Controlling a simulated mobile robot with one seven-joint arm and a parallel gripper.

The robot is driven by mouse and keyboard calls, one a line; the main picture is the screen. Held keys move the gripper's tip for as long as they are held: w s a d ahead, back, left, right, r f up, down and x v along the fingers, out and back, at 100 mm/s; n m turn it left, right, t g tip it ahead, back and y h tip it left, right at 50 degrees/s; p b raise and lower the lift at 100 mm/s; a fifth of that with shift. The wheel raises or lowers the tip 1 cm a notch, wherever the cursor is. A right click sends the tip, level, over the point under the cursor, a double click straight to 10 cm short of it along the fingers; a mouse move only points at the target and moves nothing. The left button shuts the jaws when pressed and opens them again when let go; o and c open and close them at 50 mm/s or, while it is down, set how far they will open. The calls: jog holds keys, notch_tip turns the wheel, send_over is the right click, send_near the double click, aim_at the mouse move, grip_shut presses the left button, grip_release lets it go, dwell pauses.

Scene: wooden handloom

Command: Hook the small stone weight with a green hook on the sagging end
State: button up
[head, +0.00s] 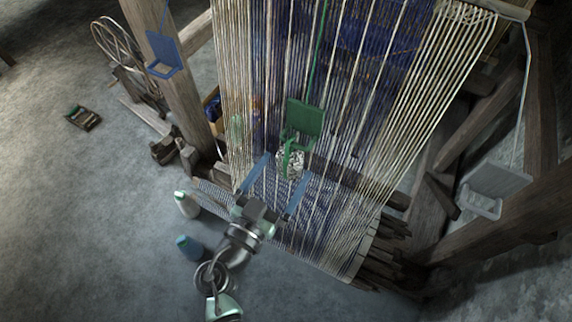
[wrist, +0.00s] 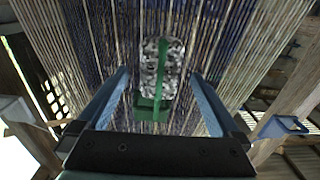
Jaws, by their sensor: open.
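The small stone weight (head: 294,164), speckled grey and white with a green strap or hook along it, hangs in front of the warp threads in the head view. It also shows in the wrist view (wrist: 149,65). A green plate-like end piece (head: 305,116) on a green cord is just above it; it also shows in the wrist view (wrist: 152,108). The stone appears to hang from this piece, but the contact is unclear. My gripper (head: 285,167) is open, its blue fingers on either side of the stone with gaps visible in the wrist view.
A blue end piece (head: 163,68) hangs on a cord at the left post. A grey end piece (head: 494,188) hangs on a cord at the right. Warp threads are close behind the stone.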

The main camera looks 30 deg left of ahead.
jog(key=s+b, duration=0.2)
jog(key=s, duration=0.4)
jog(key=shift+f, duration=0.35)
jog(key=shift+a, duration=0.1)
dwell(0.6)
jog(key=s+b, duration=0.3)
jog(key=s, duration=1)
jog(key=shift+a+b, duration=0.2)
jog(key=shift+b, duration=0.15)
